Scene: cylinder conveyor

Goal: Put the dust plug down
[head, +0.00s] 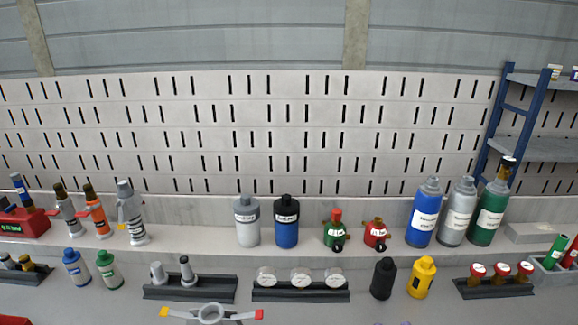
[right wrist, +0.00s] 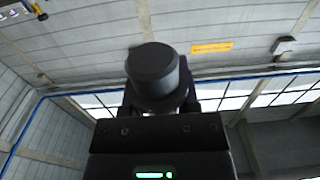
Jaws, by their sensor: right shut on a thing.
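In the right wrist view my right gripper (right wrist: 158,104) is shut on a short black cylinder with a rounded edge, which looks like the dust plug (right wrist: 155,72). The plug sits between the dark fingers, its end facing away from the palm, with only ceiling and walls behind it. The fingers are mostly hidden behind the plug and the gripper body. Neither gripper shows in the head view, so where the plug is over the bench cannot be told.
The head view shows a grey bench (head: 190,262) with a ring-shaped fitting (head: 211,314) at the front, a gauge rack (head: 300,293), a nozzle rack (head: 190,290), a black bottle (head: 384,278) and a yellow bottle (head: 422,277). Larger bottles line the back ledge. A blue-framed shelf (head: 497,125) stands right.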

